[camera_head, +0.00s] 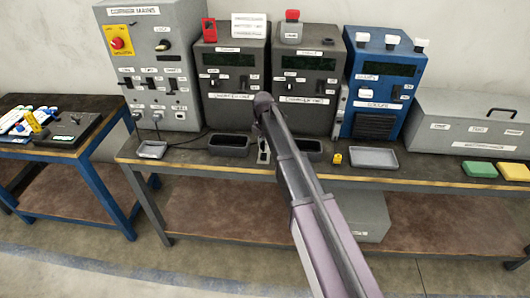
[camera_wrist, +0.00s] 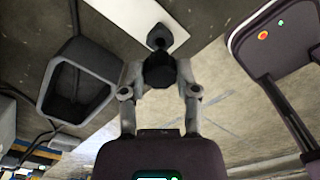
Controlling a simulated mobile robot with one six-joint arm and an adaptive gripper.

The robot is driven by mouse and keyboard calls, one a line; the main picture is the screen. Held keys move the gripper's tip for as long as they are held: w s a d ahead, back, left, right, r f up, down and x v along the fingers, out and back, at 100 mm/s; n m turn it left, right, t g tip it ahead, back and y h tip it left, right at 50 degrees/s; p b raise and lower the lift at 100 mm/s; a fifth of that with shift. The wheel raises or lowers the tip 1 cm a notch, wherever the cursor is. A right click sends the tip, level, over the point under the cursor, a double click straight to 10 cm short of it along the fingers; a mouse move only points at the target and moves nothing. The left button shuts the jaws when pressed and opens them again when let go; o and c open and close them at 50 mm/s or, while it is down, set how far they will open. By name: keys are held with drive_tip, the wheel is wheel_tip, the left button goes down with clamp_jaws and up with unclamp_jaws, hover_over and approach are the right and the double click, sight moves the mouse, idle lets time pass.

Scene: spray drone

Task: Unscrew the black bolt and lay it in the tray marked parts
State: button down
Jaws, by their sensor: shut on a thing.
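My gripper (camera_head: 263,153) hangs low over the bench between two black bins, partly hidden by my arm. In the wrist view my gripper (camera_wrist: 158,75) has both fingers closed on a dark, blocky piece, which I take to be the black bolt (camera_wrist: 158,71). A dark rounded shape shows just beyond it against a pale plate; I cannot tell whether it is part of the bolt. I cannot tell whether the bolt is still seated. Grey shallow trays lie left (camera_head: 152,150) and right (camera_head: 373,158) on the bench; no label reading parts is legible.
Black bins (camera_head: 229,146) stand on either side of my gripper, and one shows large in the wrist view (camera_wrist: 62,95). A small yellow item (camera_head: 337,158) sits near the right tray. Control boxes (camera_head: 235,80) line the back. Green (camera_head: 480,170) and yellow blocks lie far right.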

drive_tip(key=shift+r+p, duration=0.55)
drive_tip(key=shift+r, duration=0.15)
drive_tip(key=shift+r, duration=0.2)
drive_tip(key=shift+d, duration=0.15)
idle(0.4)
